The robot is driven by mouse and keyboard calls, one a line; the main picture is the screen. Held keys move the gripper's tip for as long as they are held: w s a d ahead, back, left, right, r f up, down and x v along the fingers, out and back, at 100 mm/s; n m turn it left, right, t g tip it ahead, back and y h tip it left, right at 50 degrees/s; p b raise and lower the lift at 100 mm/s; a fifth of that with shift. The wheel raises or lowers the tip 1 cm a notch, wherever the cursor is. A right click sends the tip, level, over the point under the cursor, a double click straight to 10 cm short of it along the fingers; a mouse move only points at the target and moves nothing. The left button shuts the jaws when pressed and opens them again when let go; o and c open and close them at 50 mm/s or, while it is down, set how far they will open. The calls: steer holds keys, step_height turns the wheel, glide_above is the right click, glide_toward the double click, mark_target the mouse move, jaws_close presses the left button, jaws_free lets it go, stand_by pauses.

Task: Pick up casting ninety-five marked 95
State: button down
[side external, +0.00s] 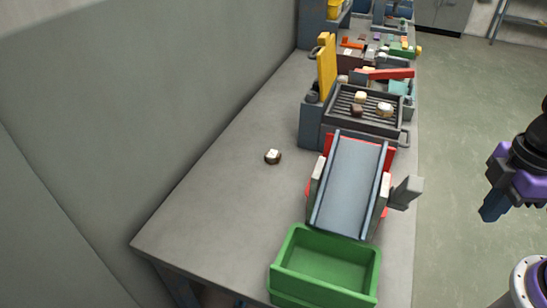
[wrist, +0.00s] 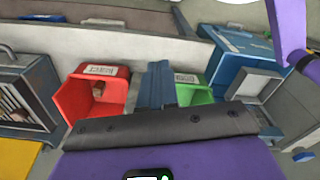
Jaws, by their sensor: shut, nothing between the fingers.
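Several small castings with pale tops show in the side external view, and no number on them can be read. One dark brown casting with a white top (side external: 273,156) lies alone on the bench, left of the ramp. A pale casting (side external: 361,97), a dark brown one (side external: 357,111) and another pale one (side external: 385,110) sit on the dark grated tray (side external: 338,121). I cannot tell which is ninety-five. My gripper (side external: 490,212) is at the right edge, over the floor beside the bench, far from all of them. Its blue fingers (wrist: 158,85) are shut and empty in the wrist view.
A grey-blue ramp (side external: 349,182) slopes from the tray to a green bin (side external: 325,287) at the bench's front. The wrist view shows a red bin (wrist: 72,100) and a blue box (wrist: 226,68). The bench's left side is mostly clear.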

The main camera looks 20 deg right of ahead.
steer(key=c, duration=1.8)
jaws_free()
steer(key=o, duration=1.4)
steer(key=shift+o, duration=0.2)
